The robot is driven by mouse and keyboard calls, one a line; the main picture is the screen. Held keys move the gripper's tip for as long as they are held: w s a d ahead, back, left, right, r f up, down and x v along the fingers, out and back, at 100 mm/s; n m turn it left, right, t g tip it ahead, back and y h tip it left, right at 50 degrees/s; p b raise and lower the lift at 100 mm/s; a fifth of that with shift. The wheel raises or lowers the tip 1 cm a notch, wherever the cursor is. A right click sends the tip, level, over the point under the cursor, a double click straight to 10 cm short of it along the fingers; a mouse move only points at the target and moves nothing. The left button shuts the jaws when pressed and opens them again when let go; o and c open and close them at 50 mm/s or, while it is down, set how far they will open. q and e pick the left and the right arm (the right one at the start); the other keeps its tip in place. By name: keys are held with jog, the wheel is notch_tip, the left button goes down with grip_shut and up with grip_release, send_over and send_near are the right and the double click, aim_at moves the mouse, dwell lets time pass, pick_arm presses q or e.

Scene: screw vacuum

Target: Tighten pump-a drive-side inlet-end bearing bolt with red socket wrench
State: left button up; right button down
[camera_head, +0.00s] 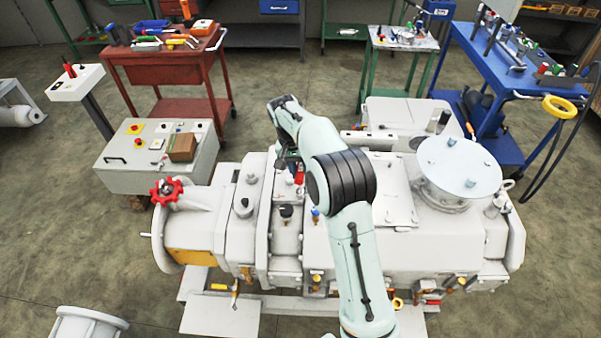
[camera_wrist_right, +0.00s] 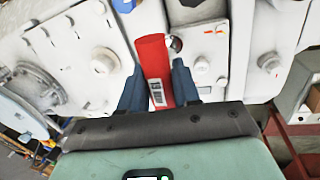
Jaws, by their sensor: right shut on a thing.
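My right gripper (camera_wrist_right: 160,88) is shut on the red socket wrench (camera_wrist_right: 153,57), with one dark finger on each side of it. In the right wrist view the wrench's far end lies by the pump's pale housing, next to a small shiny round part (camera_wrist_right: 176,44). I cannot tell whether wrench and bolt touch, or which bolt is the inlet-end bearing bolt. In the head view a bit of the red wrench (camera_head: 299,177) shows beside my right gripper (camera_head: 287,164), over the white pump (camera_head: 340,240). My forearm hides part of the pump. My left gripper is not in view.
A red handwheel (camera_head: 166,190) stands at the pump's left end and a large round flange (camera_head: 459,167) at its right. A control box (camera_head: 150,165) is on the left. A red cart (camera_head: 165,72) and a blue cart (camera_head: 515,75) with tools stand behind.

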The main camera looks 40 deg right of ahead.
jog(key=shift+w+r, duration=0.1)
jog(key=shift+r, duration=1.6)
